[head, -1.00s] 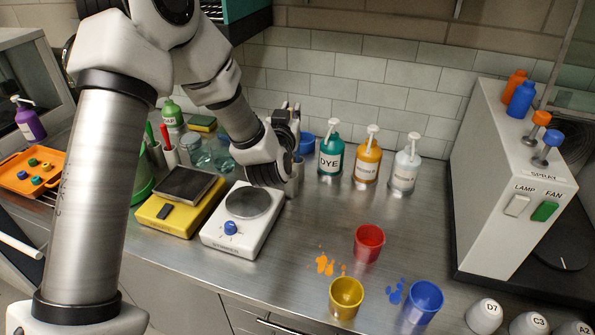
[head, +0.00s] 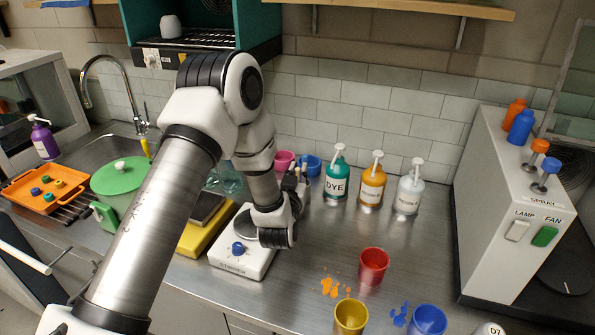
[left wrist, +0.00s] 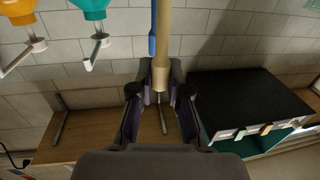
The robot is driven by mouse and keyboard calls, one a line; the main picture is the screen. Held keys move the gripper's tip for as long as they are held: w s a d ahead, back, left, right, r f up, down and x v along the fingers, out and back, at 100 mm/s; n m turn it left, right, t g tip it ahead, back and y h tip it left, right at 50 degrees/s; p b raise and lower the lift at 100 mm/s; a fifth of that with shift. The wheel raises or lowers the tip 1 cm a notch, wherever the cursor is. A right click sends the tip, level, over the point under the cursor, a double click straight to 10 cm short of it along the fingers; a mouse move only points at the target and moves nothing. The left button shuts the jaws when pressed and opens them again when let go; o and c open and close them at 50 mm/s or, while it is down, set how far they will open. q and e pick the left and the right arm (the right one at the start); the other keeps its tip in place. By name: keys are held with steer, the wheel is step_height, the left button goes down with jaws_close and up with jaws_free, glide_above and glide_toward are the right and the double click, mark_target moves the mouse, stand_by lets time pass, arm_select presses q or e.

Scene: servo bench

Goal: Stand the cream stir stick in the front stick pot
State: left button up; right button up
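In the left wrist view the cream stir stick (left wrist: 164,45) sits between the fingertips of my left gripper (left wrist: 160,85), which are closed on one end. It runs out of the top of the picture. In the head view my left gripper (head: 292,185) is above the right side of the white stirrer (head: 243,262), pointing towards the back wall; the stick is hard to make out there. The front stick pot cannot be made out; my left arm covers the area left of the scale. A thin blue stick (left wrist: 152,35) shows beside the cream one.
Teal (head: 337,178), orange (head: 372,184) and clear (head: 408,192) pump bottles stand along the back. Red (head: 373,266), yellow (head: 351,316) and blue (head: 428,320) cups are at the front right. A yellow scale (head: 203,235) is beside the stirrer.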

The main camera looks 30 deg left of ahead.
arm_select(q)
steer(key=o, duration=0.3)
steer(key=shift+w+f, duration=0.1)
steer(key=shift+w, duration=0.05)
steer(key=shift+o, duration=0.2)
steer(key=shift+r+p, duration=0.3)
steer(key=shift+r, duration=0.1)
steer(key=v, duration=0.1)
steer(key=b+v, duration=0.1)
steer(key=v, duration=0.1)
steer(key=b+v, duration=0.1)
steer(key=shift+s+d+f, duration=0.1)
steer(key=shift+s+f, duration=0.3)
steer(key=b+v, duration=0.2)
steer(key=v, duration=0.5)
steer(key=shift+r, duration=0.3)
steer(key=shift+s+r, duration=0.1)
steer(key=shift+s, duration=0.05)
